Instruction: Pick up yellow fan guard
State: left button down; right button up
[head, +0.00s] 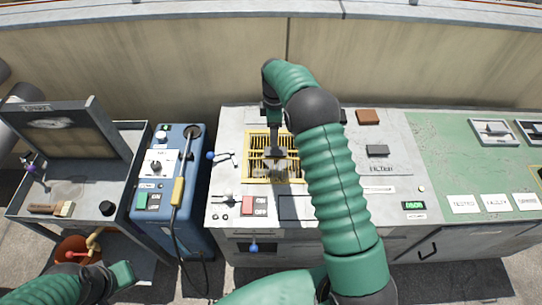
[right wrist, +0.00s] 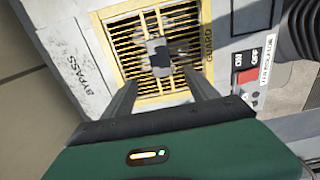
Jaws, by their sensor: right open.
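The yellow fan guard (head: 250,172) is a slotted grille lying flat in the top of the light grey condenser unit (head: 228,135). A dark handle block stands at its middle; it also shows in the right wrist view (right wrist: 160,57). My right gripper (right wrist: 160,88) is open over the guard (right wrist: 128,45). Its two fingers point toward the guard, on either side of the handle's line and short of it in the picture; I see no grip. In the head view the right arm hides part of the area to the guard's right. My left gripper (head: 122,274) is low at the left, away from the guard; its jaws are unclear.
Left of the unit stands a blue machine (head: 170,205) with a yellow-handled tool (head: 178,190). A grey cart (head: 80,190) holds a brush (head: 50,208). A red ON/OFF switch (head: 248,206) sits just below the guard. A green mat (head: 450,150) lies right.

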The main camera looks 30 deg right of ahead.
send_over(276, 150)
notch_tip(276, 150, down, 6)
jog(key=shift+s+a+r, duration=0.1)
notch_tip(276, 150, down, 5)
jog(key=shift+r+p, duration=0.1)
jog(key=shift+p, duration=0.2)
grip_shut()
